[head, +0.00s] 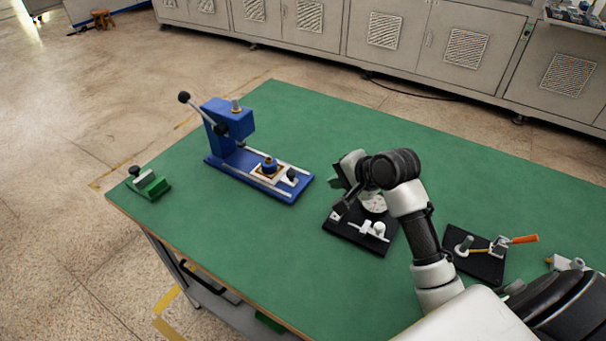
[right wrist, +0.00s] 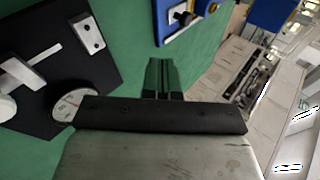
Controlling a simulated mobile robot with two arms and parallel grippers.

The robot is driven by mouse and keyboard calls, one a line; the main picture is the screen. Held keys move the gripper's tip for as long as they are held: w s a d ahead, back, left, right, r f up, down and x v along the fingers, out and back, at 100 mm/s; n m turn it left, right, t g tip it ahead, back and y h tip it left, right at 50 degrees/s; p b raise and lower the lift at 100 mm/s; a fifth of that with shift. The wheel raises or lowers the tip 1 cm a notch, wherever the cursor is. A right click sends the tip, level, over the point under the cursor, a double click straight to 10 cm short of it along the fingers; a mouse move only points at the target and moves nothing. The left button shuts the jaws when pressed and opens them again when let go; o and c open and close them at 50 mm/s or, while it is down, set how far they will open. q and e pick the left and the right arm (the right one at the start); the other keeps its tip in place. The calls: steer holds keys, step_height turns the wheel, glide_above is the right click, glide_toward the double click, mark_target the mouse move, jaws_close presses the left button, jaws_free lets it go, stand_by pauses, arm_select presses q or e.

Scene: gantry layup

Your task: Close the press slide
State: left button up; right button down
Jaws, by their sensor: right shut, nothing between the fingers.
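The blue press (head: 228,120) stands on the green table, with a lever ending in black knobs on its left side. Its slide (head: 268,175) sits out on the rails to the right of the press head. It carries a blue part with a brass top and has a black knob (head: 291,174) at its right end. The knob and part of the blue base (right wrist: 185,25) also show in the right wrist view. My right gripper (head: 336,178) is shut and empty, to the right of the press and apart from it. Its closed fingers show in the right wrist view (right wrist: 164,76).
A black plate (head: 350,236) with a round dial and white parts lies below my right gripper. Another black plate (head: 481,268) with an orange-handled tool is further right. A small green block (head: 152,185) sits at the left table edge. The table (head: 230,235) is clear in front of the press.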

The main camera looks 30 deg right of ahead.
mark_target(269, 163)
steer(key=x, duration=0.6)
steer(key=shift+w+a+f, duration=0.2)
steer(key=shift+a, duration=0.25)
steer(key=w, duration=0.1)
steer(key=w+a+f, duration=0.1)
steer(key=w, duration=0.2)
steer(key=shift+w+a+f, duration=0.2)
steer(key=shift+w+a, duration=0.2)
steer(key=shift+w, duration=0.25)
arm_select(q)
steer(key=shift+s+a+f, duration=0.2)
steer(key=shift+s+f, duration=0.05)
steer(key=shift+s, duration=0.15)
arm_select(e)
steer(key=w+a, duration=0.1)
steer(key=w, duration=0.1)
steer(key=w+a, duration=0.2)
steer(key=w, duration=0.1)
steer(key=w+a, duration=0.1)
steer(key=w, duration=0.2)
steer(key=shift+w+a, duration=0.15)
steer(key=shift+a, duration=0.25)
arm_select(q)
steer(key=shift+s+a, duration=0.1)
steer(key=shift+s, duration=0.15)
arm_select(e)
steer(key=shift+r, duration=0.15)
